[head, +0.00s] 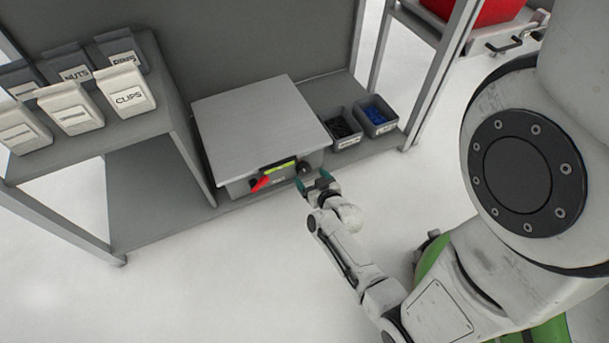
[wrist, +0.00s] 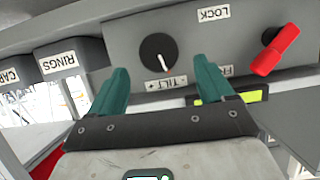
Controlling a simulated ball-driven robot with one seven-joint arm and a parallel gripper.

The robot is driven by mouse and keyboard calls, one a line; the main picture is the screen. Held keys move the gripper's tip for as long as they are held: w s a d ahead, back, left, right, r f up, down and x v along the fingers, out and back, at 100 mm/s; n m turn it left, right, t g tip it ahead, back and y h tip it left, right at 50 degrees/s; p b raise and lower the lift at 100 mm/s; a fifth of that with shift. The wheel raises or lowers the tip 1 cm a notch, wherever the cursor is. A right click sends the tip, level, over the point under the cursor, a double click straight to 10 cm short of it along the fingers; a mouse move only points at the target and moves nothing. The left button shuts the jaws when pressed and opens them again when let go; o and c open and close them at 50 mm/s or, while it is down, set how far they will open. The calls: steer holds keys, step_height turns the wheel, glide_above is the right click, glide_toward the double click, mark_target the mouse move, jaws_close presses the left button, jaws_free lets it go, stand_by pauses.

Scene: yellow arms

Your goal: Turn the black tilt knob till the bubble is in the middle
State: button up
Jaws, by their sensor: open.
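The black tilt knob (wrist: 157,53) is a round dial with a white pointer line, on the grey front panel beside the "TILT" label in the wrist view. In the head view the knob (head: 304,168) is a small dark spot at the right of the box front. My gripper (wrist: 160,65) is open, its two teal fingers apart on either side of the knob in the picture; I cannot tell whether they touch it. In the head view my gripper (head: 316,182) is just in front of the knob. The yellow-green level vial (wrist: 254,96) is partly hidden by a finger; its bubble cannot be made out.
A red lever (wrist: 275,50) sticks out by the "LOCK" label (wrist: 213,14). The grey box (head: 260,115) stands on a shelf. Small bins with black parts (head: 342,128) and blue parts (head: 376,116) stand at its right. Labelled bins (head: 125,97) are at upper left.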

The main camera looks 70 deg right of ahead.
mark_target(305, 171)
steer(key=shift+b+x, duration=0.6)
steer(key=shift+x, duration=1.85)
steer(key=shift+c, duration=0.3)
steer(key=c, duration=1)
steer(key=shift+s+a+f+m+t+y, duration=0.15)
steer(key=shift+m+t+y, duration=0.15)
steer(key=shift+m, duration=0.2)
steer(key=shift+m, duration=0.3)
steer(key=o, duration=1.1)
steer(key=shift+c, duration=0.2)
